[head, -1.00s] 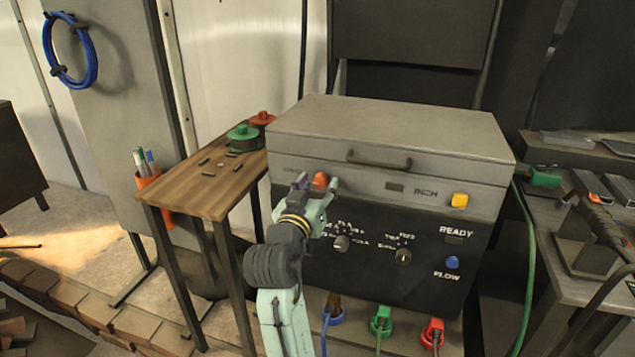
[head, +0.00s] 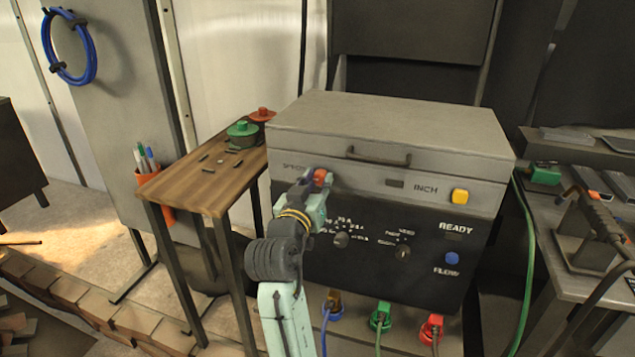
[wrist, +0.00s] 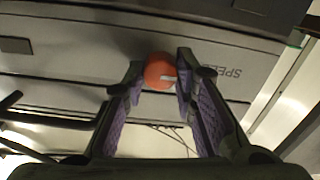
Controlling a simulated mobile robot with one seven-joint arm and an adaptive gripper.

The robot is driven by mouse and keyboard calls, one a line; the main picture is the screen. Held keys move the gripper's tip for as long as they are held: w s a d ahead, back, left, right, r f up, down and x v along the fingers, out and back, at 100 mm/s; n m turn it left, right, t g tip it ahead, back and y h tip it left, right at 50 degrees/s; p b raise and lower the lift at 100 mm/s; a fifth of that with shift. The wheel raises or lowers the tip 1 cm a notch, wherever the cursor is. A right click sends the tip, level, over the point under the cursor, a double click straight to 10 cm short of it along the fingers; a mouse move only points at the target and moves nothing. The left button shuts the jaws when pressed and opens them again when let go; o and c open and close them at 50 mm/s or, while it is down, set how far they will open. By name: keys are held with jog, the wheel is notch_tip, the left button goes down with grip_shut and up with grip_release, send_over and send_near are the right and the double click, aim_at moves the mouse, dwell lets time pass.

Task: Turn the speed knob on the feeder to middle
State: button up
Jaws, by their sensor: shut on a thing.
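The feeder (head: 385,130) is a grey and black box with a lid and handle. Its speed knob (head: 320,177) is orange-red, at the upper left of the front panel beside a "SPEED" label. In the wrist view the fingertips (wrist: 157,78) flank the knob. The knob's scale marks are not readable.
Two black selector knobs (head: 403,253) sit lower on the panel, with a yellow INCH button (head: 460,196) and blue FLOW button (head: 452,258) to the right. A wooden side table (head: 205,182) stands left. Coloured plugs (head: 431,328) with cables are below the panel.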

jog(key=shift+m, duration=0.3)
grip_shut()
jog(key=m+b, duration=0.2)
jog(key=shift+f+m, duration=0.1)
jog(key=shift+m, duration=0.3)
jog(key=m+b, duration=0.4)
jog(key=m, duration=0.1)
jog(key=shift+m, duration=0.3)
jog(key=m+b, duration=0.4)
jog(key=m, duration=0.1)
jog(key=shift+f, duration=0.1)
jog(key=shift+m+h+b, duration=0.3)
jog(key=shift+m+b, duration=1.05)
jog(key=shift+m, duration=0.65)
jog(key=shift+r, duration=0.2)
jog(key=o, duration=1.1)
grip_release()
